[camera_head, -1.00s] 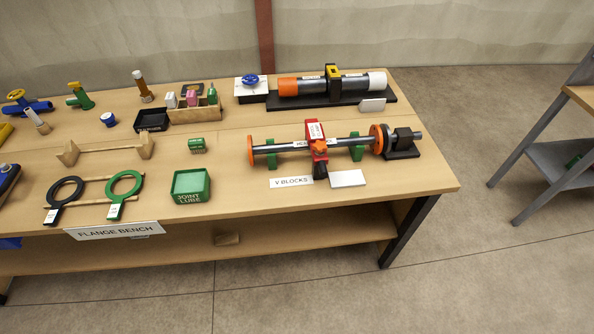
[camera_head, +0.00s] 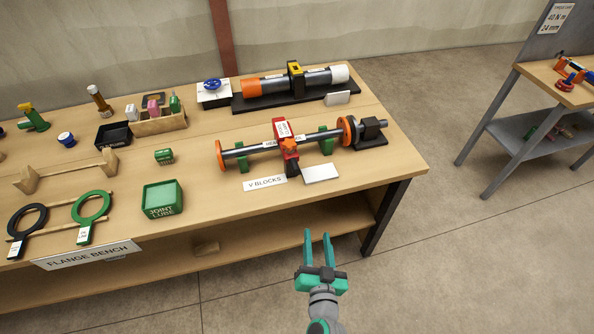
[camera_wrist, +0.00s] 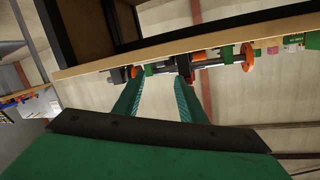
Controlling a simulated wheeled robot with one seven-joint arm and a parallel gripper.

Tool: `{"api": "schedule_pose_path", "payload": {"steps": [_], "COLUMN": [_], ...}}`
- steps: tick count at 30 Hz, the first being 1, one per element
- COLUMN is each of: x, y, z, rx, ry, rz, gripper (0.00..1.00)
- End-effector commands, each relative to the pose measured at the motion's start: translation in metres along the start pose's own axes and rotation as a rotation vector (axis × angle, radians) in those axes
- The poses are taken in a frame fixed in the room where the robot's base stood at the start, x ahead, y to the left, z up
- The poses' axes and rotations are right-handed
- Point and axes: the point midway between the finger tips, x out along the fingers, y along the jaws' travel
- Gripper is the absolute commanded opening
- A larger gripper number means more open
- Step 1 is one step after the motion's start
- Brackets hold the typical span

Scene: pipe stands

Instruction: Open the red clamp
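The red clamp (camera_head: 286,140) sits around the middle of a dark pipe (camera_head: 255,147) that rests on green V blocks on the bench. My gripper (camera_head: 318,234) is open and empty, in front of the bench edge, below and to the right of the clamp. In the wrist view, its green fingers (camera_wrist: 158,95) are apart, with the bench edge and pipe beyond them. The clamp's jaw state cannot be told.
The flange bench (camera_head: 225,205) has a front edge and lower shelf between my gripper and the clamp. An orange flange (camera_head: 221,156) is on the pipe's left end. A white card (camera_head: 321,173) lies in front. Another table (camera_head: 545,88) stands at right.

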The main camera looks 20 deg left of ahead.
Motion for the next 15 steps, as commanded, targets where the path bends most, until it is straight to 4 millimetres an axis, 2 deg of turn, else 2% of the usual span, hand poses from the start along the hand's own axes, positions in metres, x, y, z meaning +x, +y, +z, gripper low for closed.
{"api": "schedule_pose_path", "payload": {"steps": [1, 6, 10, 15], "x": [0.019, 0.058, 0.073, 0.083], "y": [-0.008, -0.034, -0.049, -0.057], "z": [-0.014, -0.048, -0.065, -0.075], "rx": [0.004, 0.013, 0.012, 0.012], "ry": [0.014, 0.037, 0.05, 0.058], "rz": [-0.046, -0.18, -0.248, -0.283], "gripper": [0.38, 0.38, 0.38, 0.38]}}
